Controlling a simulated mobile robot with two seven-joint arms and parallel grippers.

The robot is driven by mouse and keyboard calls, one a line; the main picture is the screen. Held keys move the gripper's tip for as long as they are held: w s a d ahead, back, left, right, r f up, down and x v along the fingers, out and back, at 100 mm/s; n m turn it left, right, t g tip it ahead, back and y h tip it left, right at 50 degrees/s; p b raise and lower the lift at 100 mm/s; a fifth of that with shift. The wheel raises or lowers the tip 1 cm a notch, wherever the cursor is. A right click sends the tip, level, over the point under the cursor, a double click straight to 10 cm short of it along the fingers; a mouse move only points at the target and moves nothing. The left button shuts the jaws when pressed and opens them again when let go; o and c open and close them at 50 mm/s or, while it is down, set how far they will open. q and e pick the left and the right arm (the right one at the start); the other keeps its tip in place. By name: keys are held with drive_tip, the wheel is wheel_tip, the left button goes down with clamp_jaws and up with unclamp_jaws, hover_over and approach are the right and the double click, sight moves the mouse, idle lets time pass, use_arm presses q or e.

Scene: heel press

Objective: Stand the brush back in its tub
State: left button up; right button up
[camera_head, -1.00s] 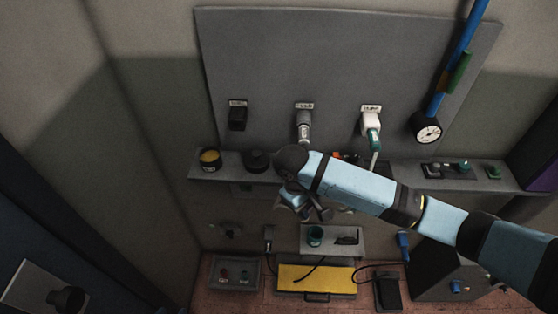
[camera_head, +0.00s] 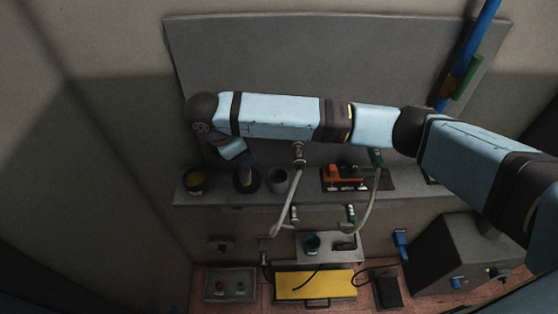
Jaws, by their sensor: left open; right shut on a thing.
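My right arm reaches in from the right, and my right gripper (camera_head: 245,180) points down at the left part of the grey shelf. It is shut, but the thing in it is mostly hidden and too small to make out; I cannot tell for sure that it is the brush. The gripper overlaps a dark round tub (camera_head: 247,189), and I cannot tell whether the held thing is inside it or above it. A dark tub with yellow contents (camera_head: 195,181) stands to the left. My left gripper is not in view.
A grey cup (camera_head: 278,181) stands close to the gripper's right. An orange tool on a dark mat (camera_head: 345,176) lies further right on the shelf (camera_head: 300,198). Pale hoses hang in front of the shelf.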

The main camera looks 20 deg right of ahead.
drive_tip(key=w+d, duration=0.1)
drive_tip(key=d, duration=0.7)
wheel_tip(320, 180, down, 7)
drive_tip(key=d+b, duration=0.1)
drive_tip(key=b, duration=0.4)
drive_tip(key=o, duration=0.9)
drive_tip(key=shift+w+f, duration=0.15)
use_arm(q)
drive_tip(key=shift+m, duration=0.3)
drive_tip(key=f, duration=0.4)
drive_tip(key=shift+w+d, duration=0.25)
drive_tip(key=shift+w, duration=0.15)
drive_tip(key=shift+f, duration=0.1)
